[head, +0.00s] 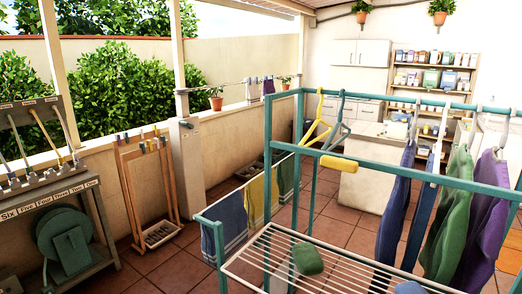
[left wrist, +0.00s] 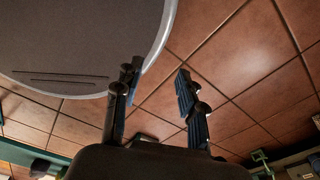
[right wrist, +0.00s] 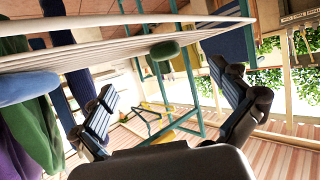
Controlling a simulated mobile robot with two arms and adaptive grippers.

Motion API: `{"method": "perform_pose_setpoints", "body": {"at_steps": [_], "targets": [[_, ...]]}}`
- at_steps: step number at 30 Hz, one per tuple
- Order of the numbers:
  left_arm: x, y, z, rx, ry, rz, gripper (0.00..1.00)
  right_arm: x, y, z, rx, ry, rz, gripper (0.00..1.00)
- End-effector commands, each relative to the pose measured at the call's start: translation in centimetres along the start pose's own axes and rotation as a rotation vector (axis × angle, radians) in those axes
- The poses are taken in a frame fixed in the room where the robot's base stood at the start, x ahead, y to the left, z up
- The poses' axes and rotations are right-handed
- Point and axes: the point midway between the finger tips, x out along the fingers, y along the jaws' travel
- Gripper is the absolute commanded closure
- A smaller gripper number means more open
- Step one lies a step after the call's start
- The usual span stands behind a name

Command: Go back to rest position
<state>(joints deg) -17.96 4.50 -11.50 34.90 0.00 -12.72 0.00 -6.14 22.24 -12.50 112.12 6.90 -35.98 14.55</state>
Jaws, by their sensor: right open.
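The sponge is apart from the fingers.
The teal drying rack (head: 400,172) fills the right front, with a yellow sponge (head: 338,162), a green sponge (head: 308,260), hangers and hanging clothes. A wooden stand (head: 128,190) and a tool bench (head: 75,275) stand left. Tiled floor (head: 180,262) is clear between.

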Motion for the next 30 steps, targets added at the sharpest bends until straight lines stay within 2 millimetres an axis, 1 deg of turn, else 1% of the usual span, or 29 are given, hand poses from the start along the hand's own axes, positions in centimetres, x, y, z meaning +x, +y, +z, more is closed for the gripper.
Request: {"method": "perform_pose_setpoints", "body": {"at_steps": [1,3,7,10,14,21,25,30], "targets": [[0.0,-0.1,-0.9,0.000,0.014,-0.001,0.60,-0.5,-0.3,0.6,0.001,-0.022,0.002,0.00],[0.0,-0.2,-1.7,0.000,0.028,-0.002,0.60,-1.1,-0.8,1.6,-0.001,-0.060,0.006,0.00],[0.0,-0.4,-2.8,0.000,0.044,-0.005,0.60,-2.7,-1.5,3.5,-0.004,-0.137,0.014,0.00],[0.0,-0.5,-3.3,0.000,0.049,-0.006,0.60,-4.3,-2.2,5.3,-0.005,-0.211,0.021,0.00],[0.0,-0.5,-3.0,0.000,0.045,-0.006,0.60,-6.8,-3.1,7.6,-0.008,-0.316,0.028,0.00],[0.0,-0.2,-0.9,0.000,0.014,-0.002,0.60,-12.3,-4.4,11.4,-0.010,-0.513,0.039,0.00],[0.0,-0.2,-0.8,-0.001,0.013,-0.003,0.60,-15.4,-4.9,13.1,-0.010,-0.618,0.041,0.00],[0.0,-0.3,-1.2,-0.001,0.018,-0.004,0.60,-19.6,-5.5,14.9,-0.005,-0.748,0.041,0.00]]}}
